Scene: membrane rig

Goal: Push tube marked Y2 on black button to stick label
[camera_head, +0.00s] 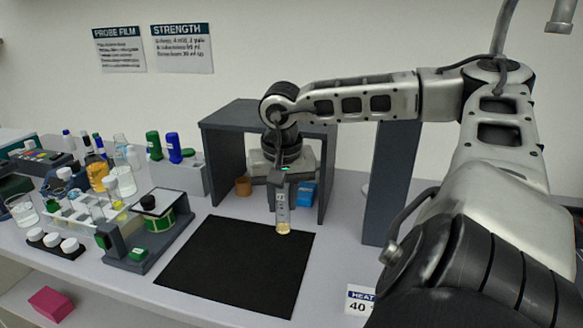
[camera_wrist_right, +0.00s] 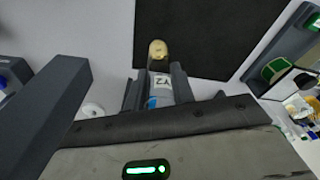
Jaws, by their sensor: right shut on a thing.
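My right gripper (camera_head: 281,182) is shut on a clear tube (camera_head: 283,214) with pale yellow contents at its lower end. The tube hangs roughly upright above the far right part of the black mat. In the right wrist view the tube (camera_wrist_right: 159,72) sits between the fingers, and its white tag reads Y2. The label device (camera_head: 137,243) stands left of the mat, with a green-edged roll and a black round button (camera_head: 148,202) on top. The tube is apart from it, well to its right. The device also shows in the wrist view (camera_wrist_right: 262,52). My left gripper is out of view.
The black mat (camera_head: 232,268) is bare. A dark grey frame (camera_head: 222,158) stands behind the gripper, with a brown cup (camera_head: 243,186) and a blue box (camera_head: 307,194) near it. Racks, bottles and white-capped jars (camera_head: 52,240) crowd the left.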

